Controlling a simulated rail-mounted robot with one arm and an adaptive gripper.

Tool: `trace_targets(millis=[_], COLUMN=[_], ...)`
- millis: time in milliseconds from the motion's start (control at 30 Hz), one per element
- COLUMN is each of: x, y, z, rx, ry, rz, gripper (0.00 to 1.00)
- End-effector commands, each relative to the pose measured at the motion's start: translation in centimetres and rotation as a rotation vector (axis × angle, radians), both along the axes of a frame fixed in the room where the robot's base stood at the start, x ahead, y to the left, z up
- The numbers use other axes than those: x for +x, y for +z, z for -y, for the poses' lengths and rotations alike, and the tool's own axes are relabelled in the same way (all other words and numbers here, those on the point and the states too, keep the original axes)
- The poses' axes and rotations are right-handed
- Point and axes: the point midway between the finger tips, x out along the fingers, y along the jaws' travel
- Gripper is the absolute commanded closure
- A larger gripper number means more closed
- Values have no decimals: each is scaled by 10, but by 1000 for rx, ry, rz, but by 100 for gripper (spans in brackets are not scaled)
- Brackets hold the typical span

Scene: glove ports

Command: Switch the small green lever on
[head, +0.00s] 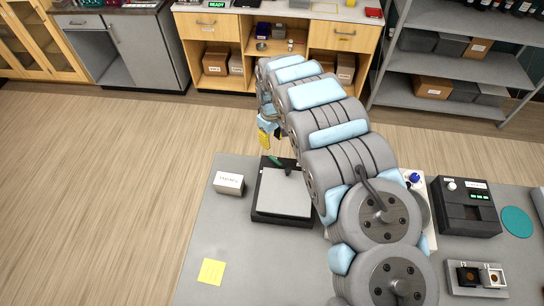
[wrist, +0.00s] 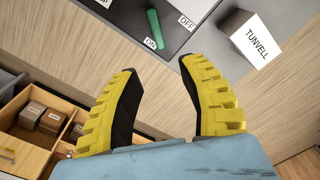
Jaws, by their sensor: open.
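The small green lever (wrist: 154,28) shows at the top of the wrist view, on a grey panel. A white ON label (wrist: 150,44) lies beside its lower end, and an OFF label (wrist: 187,20) lies to the right. I cannot tell which setting it is in. In the head view the lever (head: 275,161) is at the far edge of a dark-framed device (head: 285,196). My gripper (wrist: 160,68) is open and empty, its yellow fingers apart, with the lever beyond the fingertips. In the head view my gripper (head: 268,138) is just past the device's far edge, partly hidden by my arm.
A white box labelled TUNVELL (wrist: 252,38) stands beside the device; it also shows in the head view (head: 228,183). A yellow note (head: 211,271) lies on the grey table. A dark machine (head: 467,207) stands at right. Wooden cabinets (head: 210,50) stand across the open floor.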

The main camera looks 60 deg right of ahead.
Motion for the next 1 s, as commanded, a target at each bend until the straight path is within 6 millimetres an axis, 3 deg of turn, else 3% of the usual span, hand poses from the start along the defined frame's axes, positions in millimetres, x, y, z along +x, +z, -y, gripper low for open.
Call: trace_targets(millis=[1000], x=[1], y=[-76], z=[0], rx=[-1], ry=[0], rz=[3], gripper=[59])
